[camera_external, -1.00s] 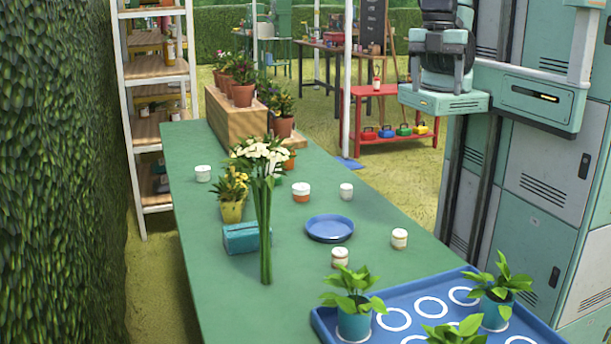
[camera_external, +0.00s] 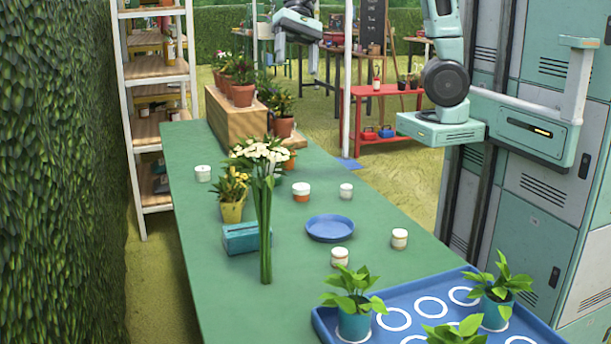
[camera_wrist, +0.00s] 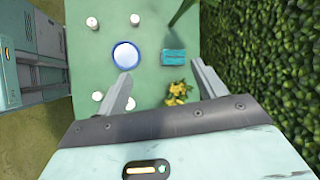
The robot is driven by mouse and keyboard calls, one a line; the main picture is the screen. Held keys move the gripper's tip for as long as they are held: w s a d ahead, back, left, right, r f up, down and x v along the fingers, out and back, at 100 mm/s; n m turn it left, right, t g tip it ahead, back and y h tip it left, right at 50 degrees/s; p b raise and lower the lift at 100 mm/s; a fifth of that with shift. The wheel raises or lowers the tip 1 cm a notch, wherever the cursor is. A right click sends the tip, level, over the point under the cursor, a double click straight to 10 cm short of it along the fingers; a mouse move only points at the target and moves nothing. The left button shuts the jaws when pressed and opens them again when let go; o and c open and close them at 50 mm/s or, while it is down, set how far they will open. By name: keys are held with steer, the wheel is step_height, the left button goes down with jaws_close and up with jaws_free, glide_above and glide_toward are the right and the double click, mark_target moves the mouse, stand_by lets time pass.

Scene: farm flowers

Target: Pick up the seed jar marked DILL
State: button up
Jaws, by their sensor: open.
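Several small lidded jars stand on the green table. In the external view there is a white jar (camera_external: 203,174) at the left, an orange-banded jar (camera_external: 301,192), a white jar (camera_external: 346,191), and two jars with tan bands, one (camera_external: 399,239) at the right and one (camera_external: 340,257) nearer. No label is readable, so I cannot tell which is DILL. My gripper (camera_external: 296,56) is open and empty, high above the far part of the table. In the wrist view its fingers (camera_wrist: 162,70) are spread, with jars (camera_wrist: 98,96) beyond the left finger.
A blue plate (camera_external: 330,239), teal box (camera_external: 246,238), tall white flowers (camera_external: 265,220) and a yellow-flowered pot (camera_external: 232,210) stand among the jars. A wooden stepped stand (camera_external: 222,115) with potted plants is at the far end. A blue tray (camera_external: 460,279) with plants is at the near right.

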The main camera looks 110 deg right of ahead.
steer(key=d+m+t+b, duration=0.5)
steer(key=d+m, duration=0.6)
steer(key=d, duration=1.4)
steer(key=s+d+m+t+h+b, duration=0.1)
steer(key=s+d+m+t+h, duration=0.1)
steer(key=s+d+m, duration=0.5)
steer(key=s+d+m+t+h, duration=0.1)
steer(key=s+d+t+h, duration=0.3)
steer(key=d, duration=0.6)
step_height(320, 180, down, 28)
steer(key=g+y, duration=0.2)
steer(key=x, duration=1.1)
steer(key=shift+w+a, duration=0.15)
steer(key=shift+r+p+x, duration=0.15)
steer(key=shift+p+x, duration=0.1)
steer(key=shift+x, duration=1.25)
steer(key=shift+r+p+x, duration=0.15)
steer(key=shift+p+x, duration=0.05)
steer(key=shift+x, duration=1.3)
steer(key=shift+w, duration=0.15)
steer(key=c, duration=1.1)
